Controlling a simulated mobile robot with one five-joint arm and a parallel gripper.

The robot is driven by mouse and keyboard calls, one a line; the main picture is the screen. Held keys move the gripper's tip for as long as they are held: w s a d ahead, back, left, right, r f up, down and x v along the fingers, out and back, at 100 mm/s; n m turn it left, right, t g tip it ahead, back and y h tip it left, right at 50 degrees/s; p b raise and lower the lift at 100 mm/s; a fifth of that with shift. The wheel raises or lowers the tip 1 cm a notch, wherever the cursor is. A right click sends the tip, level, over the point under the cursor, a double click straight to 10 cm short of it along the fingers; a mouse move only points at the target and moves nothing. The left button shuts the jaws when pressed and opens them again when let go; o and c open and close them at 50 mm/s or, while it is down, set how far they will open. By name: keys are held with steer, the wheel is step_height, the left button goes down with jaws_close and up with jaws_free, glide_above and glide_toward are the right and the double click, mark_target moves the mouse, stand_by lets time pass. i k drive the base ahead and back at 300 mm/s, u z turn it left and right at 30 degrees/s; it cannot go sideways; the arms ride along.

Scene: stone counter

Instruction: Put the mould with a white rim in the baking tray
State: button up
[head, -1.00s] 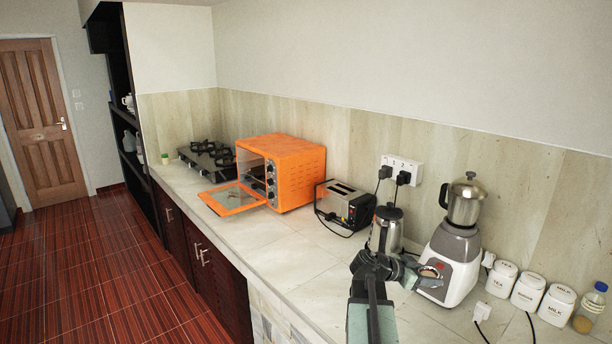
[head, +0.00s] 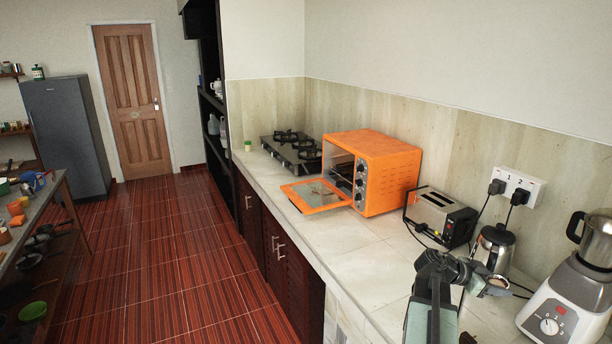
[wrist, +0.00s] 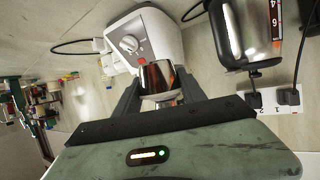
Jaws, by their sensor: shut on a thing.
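My gripper (head: 482,280) is shut on a small mould (head: 498,284) with a pale rim and a brownish inside, held above the counter in front of the kettle. In the wrist view the mould (wrist: 157,78) is shiny, copper and dark, gripped between the two fingers. The orange oven (head: 392,176) stands farther along the counter with its door (head: 314,196) folded down. I cannot make out a baking tray clearly; the oven's inside is partly hidden.
A toaster (head: 440,217) and a kettle (head: 495,247) stand along the wall, with cords to a socket (head: 519,187). A blender (head: 566,302) stands at the right. A hob (head: 294,149) lies beyond the oven. The counter before the toaster (head: 375,258) is clear.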

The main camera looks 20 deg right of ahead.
mark_target(351, 171)
steer(key=u, duration=0.05)
steer(key=i, duration=3.6)
steer(key=z, duration=0.1)
